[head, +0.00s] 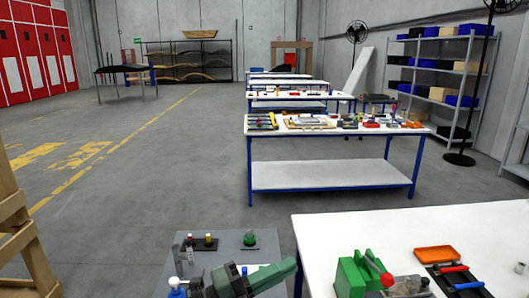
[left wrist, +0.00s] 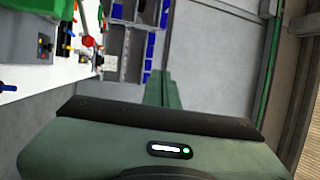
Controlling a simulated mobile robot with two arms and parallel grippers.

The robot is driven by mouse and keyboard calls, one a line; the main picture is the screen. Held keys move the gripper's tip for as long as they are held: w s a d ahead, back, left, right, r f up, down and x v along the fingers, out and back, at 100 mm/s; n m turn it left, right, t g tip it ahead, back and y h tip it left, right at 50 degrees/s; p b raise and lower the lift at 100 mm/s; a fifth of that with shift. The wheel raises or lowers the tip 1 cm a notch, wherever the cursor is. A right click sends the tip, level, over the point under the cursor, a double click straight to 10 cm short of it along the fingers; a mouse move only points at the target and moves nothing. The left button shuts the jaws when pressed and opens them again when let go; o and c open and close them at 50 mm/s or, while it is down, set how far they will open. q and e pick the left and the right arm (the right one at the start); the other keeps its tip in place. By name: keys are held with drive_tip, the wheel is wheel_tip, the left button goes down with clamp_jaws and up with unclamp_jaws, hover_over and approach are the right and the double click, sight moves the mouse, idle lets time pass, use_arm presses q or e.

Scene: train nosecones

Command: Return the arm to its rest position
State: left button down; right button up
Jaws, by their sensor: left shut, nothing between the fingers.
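My left gripper (head: 284,268) shows at the bottom of the head view, a green and dark shape above the grey table (head: 180,258). In the left wrist view its two green fingers (left wrist: 162,86) lie together, with nothing between them. They point towards a grey surface and touch no object there. My left arm is mostly out of the head view. My right gripper is in neither view.
A white table (head: 320,235) at lower right carries a green block (head: 352,272), an orange tray (head: 437,254) and tools. On the grey table stand small knobbed parts (head: 208,242). A wooden frame (head: 20,235) stands at left. Open floor lies beyond.

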use_arm(q)
drive_tip(key=w+a+f+n+t+y, duration=0.1)
drive_tip(key=w+a+n+t+y, duration=0.1)
drive_tip(key=a+n+t+y, duration=0.6)
drive_tip(key=w+a+f+n+t+y, duration=0.1)
drive_tip(key=a+f+n+t+y, duration=0.25)
drive_tip(key=n, duration=0.75)
drive_tip(key=s+a+f+n+g+y, duration=0.6)
drive_tip(key=a+f+n+y, duration=0.15)
drive_tip(key=a+f, duration=0.45)
drive_tip(key=s+f+n+g, duration=0.1)
drive_tip(key=s+f+g, duration=0.5)
drive_tip(key=s, duration=0.5)
drive_tip(key=s+f+n+g, duration=0.1)
drive_tip(key=s+f+g, duration=0.3)
drive_tip(key=s+f, duration=0.55)
drive_tip(key=s+f+g+b, duration=0.2)
drive_tip(key=s+f, duration=0.1)
drive_tip(key=f, duration=2.3)
drive_tip(key=s+a+f, duration=0.1)
drive_tip(key=s+f, duration=0.7)
drive_tip(key=s+a+f+b, duration=0.1)
drive_tip(key=s+a+f, duration=0.1)
drive_tip(key=s+f, duration=0.7)
drive_tip(key=shift+a+g, duration=0.25)
drive_tip(key=shift+g, duration=0.1)
